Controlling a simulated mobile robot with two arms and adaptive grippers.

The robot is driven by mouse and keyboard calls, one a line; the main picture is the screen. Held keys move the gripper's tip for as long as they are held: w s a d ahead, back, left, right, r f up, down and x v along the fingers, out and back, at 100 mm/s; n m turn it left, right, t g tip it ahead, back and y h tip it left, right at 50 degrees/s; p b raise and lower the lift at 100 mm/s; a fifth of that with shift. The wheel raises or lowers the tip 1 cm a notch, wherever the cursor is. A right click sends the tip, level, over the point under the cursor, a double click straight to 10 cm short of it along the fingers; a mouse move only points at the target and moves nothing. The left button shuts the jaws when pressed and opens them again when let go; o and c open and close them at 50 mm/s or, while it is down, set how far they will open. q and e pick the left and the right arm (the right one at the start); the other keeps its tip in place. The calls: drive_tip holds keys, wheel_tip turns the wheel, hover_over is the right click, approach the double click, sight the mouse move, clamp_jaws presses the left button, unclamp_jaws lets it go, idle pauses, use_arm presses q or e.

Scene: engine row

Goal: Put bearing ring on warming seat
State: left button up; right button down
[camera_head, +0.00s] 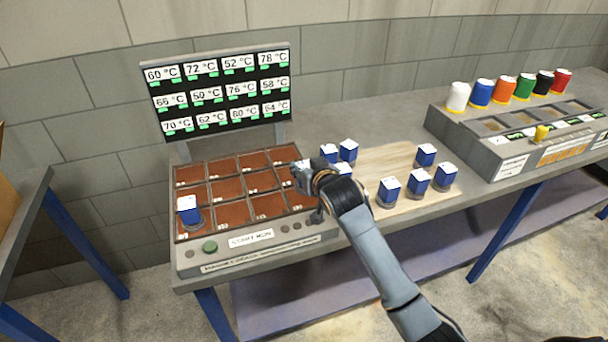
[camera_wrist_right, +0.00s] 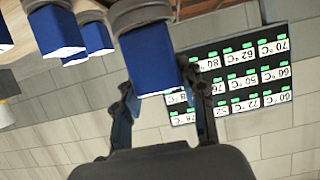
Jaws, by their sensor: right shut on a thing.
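The warming station (camera_head: 250,249) has a grid of brown warming seats (camera_head: 227,188). One bearing ring with a blue, white-topped block (camera_head: 188,208) sits on a front left seat. My right gripper (camera_head: 308,176) is over the right side of the grid and is shut on a bearing ring. In the right wrist view, which is upside down, the held ring's blue block (camera_wrist_right: 148,60) is between the fingers (camera_wrist_right: 165,100), with its grey ring (camera_wrist_right: 138,14) beyond. In the head view the gripper mostly hides it. My left gripper is not in view.
Several more blue-topped rings (camera_head: 389,189) stand on a wooden board (camera_head: 375,165) to the right. A temperature display (camera_head: 222,90) rises behind the seats. A grey rack (camera_head: 520,150) with coloured pots (camera_head: 481,94) is at the far right. A green button (camera_head: 210,247) is at the station's front.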

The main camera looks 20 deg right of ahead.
drive_tip(key=shift+w+f, duration=0.35)
drive_tip(key=shift+w, duration=0.1)
wheel_tip(320, 180, down, 2)
drive_tip(key=shift+f+p, duration=0.1)
drive_tip(key=shift+p, duration=0.45)
drive_tip(key=shift+f, duration=0.5)
drive_tip(key=shift+f, duration=0.1)
drive_tip(key=c, duration=0.8)
unclamp_jaws()
drive_tip(key=shift+f, duration=0.1)
drive_tip(key=shift+o, duration=0.2)
drive_tip(key=b+v, duration=0.1)
drive_tip(key=v, duration=1.1)
drive_tip(key=shift+r, duration=0.2)
